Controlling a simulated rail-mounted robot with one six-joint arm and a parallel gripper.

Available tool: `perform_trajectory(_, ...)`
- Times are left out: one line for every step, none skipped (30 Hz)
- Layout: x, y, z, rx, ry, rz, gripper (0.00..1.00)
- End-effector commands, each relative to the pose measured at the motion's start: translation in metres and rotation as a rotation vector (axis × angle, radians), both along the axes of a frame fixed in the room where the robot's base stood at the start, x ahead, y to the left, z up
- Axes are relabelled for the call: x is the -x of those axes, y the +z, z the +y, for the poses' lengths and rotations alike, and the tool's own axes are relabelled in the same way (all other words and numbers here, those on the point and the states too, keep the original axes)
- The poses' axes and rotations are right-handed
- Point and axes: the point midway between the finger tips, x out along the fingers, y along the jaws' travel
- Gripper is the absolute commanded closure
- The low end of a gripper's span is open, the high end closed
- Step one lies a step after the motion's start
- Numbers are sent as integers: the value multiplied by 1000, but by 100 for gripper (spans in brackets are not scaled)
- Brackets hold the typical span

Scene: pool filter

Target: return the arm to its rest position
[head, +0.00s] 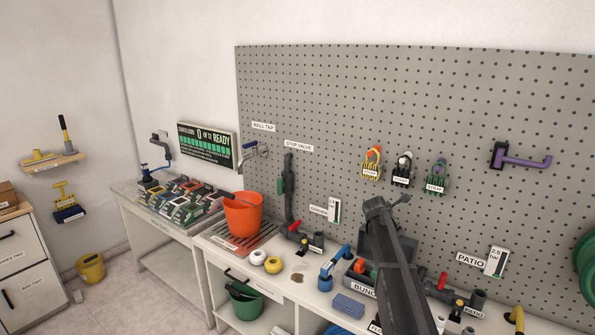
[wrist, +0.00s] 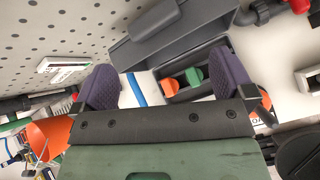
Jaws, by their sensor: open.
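My gripper (wrist: 167,82) shows in the wrist view with its two purple finger pads spread wide apart. Nothing is held between them. Beyond the pads lie the white counter and a dark bin (wrist: 166,96) holding an orange and a green piece. In the head view my dark grey arm (head: 392,260) rises from the bottom edge, in front of the counter and the lower pegboard. The finger pads cannot be made out there.
A pegboard (head: 330,100) stands behind the counter. The bung bin (head: 357,290) lies beside my arm. Dark pipes with red valves (head: 300,236) line the back. A purple-handled tool (head: 525,161) hangs at right.

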Motion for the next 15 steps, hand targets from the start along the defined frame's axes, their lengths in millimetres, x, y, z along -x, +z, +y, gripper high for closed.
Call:
perform_trajectory(21, -6, 5, -126, -147, -49, 0)
perform_trajectory(38, -11, 9, -219, -262, -83, 0)
perform_trajectory(65, -18, 19, -347, -428, -129, 0)
perform_trajectory(87, -22, 28, -440, -559, -161, 0)
perform_trajectory(109, -27, 40, -527, -691, -188, 0)
perform_trajectory(142, -33, 56, -635, -872, -220, 0)
perform_trajectory(168, -38, 70, -707, -1009, -241, 0)
perform_trajectory(195, -41, 85, -773, -1151, -257, 0)
perform_trajectory(231, -46, 106, -844, -1330, -273, 0)
perform_trajectory(257, -48, 120, -882, -1458, -280, 0)
perform_trajectory(283, -50, 135, -911, -1573, -284, 0)
perform_trajectory(316, -52, 153, -933, -1710, -283, 0)
perform_trajectory(338, -53, 165, -942, -1795, -278, 0)
perform_trajectory(359, -53, 176, -945, -1860, -267, 0)
perform_trajectory(383, -54, 189, -945, -1923, -251, 0)
